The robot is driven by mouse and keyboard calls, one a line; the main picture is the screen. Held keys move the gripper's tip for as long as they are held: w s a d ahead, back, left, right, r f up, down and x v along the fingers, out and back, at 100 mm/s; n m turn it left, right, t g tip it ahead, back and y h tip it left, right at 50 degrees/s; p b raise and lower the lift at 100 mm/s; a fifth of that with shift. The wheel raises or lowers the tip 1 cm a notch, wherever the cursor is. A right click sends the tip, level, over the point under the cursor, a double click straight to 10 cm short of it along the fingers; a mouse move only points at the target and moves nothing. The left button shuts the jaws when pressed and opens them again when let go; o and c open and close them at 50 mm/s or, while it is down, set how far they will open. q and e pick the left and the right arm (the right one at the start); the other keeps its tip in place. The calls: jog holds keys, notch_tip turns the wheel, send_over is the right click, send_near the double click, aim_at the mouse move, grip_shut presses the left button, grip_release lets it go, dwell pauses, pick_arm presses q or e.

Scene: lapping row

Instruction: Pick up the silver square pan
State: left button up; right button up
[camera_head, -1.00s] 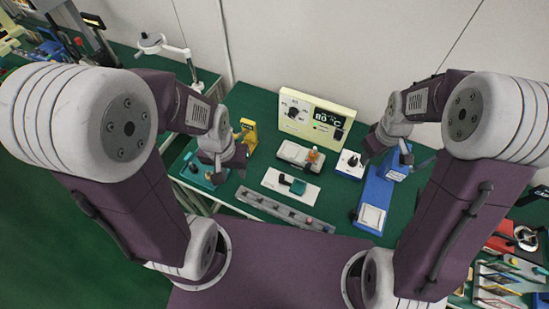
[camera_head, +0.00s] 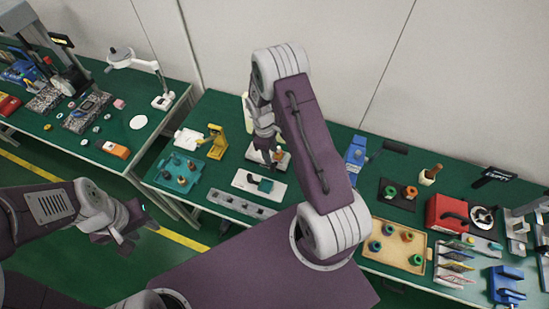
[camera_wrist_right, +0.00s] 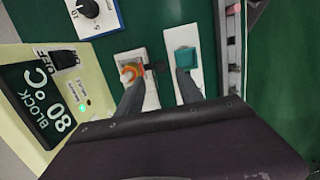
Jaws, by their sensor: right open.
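I cannot make out a silver square pan in the views now. A blue device (camera_head: 355,155) shows only partly beside my right arm, which hides the bench to its left. My right gripper (camera_head: 268,152) hangs over the bench near a white plate (camera_head: 247,184) with a teal block (camera_head: 264,185). In the right wrist view its fingers (camera_wrist_right: 158,92) are apart with nothing between them. One finger is by an orange-topped piece (camera_wrist_right: 130,73), the other by the teal block (camera_wrist_right: 186,58). My left gripper (camera_head: 135,222) is over the floor at left, its jaw gap unclear.
A cream heater box (camera_wrist_right: 38,85) reading 80 °C stands close to the right gripper. A grey rail (camera_head: 240,204) lies along the front bench edge. A teal tray (camera_head: 178,182) and yellow holder (camera_head: 216,150) stand left; a wooden tray (camera_head: 390,263) and red box (camera_head: 445,213) stand right.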

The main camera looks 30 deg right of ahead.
aim_at(273, 164)
jog(key=f, duration=0.2)
jog(key=f+p, duration=0.1)
jog(key=shift+s+d+f, duration=0.15)
jog(key=shift+s+f, duration=0.1)
jog(key=shift+f, duration=0.1)
jog(key=f+p, duration=0.1)
jog(key=f, duration=0.3)
jog(key=shift+s+f+p, duration=0.15)
jog(key=shift+s+p, duration=0.05)
jog(key=shift+p, duration=0.2)
jog(key=shift+f, duration=0.45)
grip_shut()
